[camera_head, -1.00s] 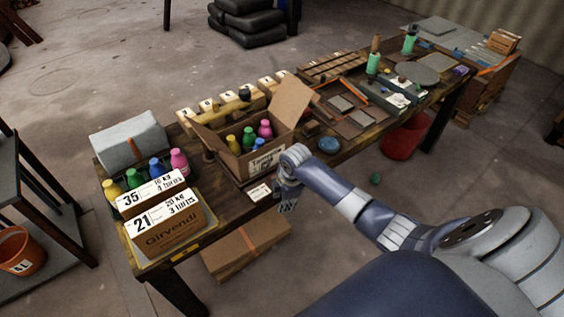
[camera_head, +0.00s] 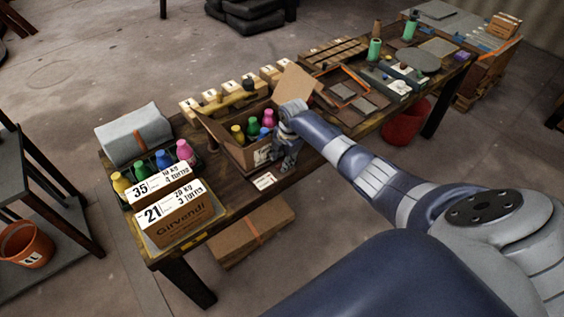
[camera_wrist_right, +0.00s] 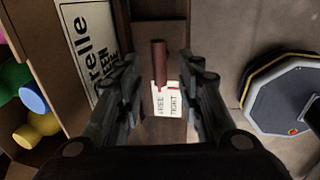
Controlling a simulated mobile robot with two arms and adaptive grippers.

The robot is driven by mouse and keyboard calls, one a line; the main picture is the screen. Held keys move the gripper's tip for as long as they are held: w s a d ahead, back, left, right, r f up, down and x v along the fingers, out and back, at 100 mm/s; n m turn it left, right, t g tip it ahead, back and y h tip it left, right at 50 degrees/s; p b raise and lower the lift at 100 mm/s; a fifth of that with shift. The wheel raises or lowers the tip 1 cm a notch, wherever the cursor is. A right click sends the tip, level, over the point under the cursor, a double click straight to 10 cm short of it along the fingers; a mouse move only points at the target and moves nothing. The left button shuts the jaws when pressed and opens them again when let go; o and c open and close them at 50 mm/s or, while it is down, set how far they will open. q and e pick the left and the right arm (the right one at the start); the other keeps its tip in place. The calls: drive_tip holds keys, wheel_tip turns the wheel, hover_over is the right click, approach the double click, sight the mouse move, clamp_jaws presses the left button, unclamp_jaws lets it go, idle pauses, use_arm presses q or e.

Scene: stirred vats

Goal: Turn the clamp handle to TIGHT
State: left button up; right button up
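The clamp handle (camera_wrist_right: 159,62), a dark red rod, shows in the right wrist view between and beyond my right gripper's fingers. Below it is a white card (camera_wrist_right: 167,99) reading FREE and TIGHT, with a small red mark near its top edge. My right gripper (camera_wrist_right: 161,88) is open, its two fingers apart on either side of the handle and card, apparently touching neither. In the head view my right gripper (camera_head: 286,157) points down at the table's front side, right of the open carton. I cannot make out the handle there. My left gripper is not in view.
The open carton (camera_head: 238,156) with several coloured bottles stands close to my right gripper; its labelled wall (camera_wrist_right: 90,40) is left of the fingers. A small white card (camera_head: 264,181) lies near the table's front edge. Two numbered boxes (camera_head: 178,218) stand at the table's left end.

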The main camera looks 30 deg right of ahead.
drive_tip(key=shift+w+f, duration=0.25)
drive_tip(key=shift+f, duration=1.05)
clamp_jaws()
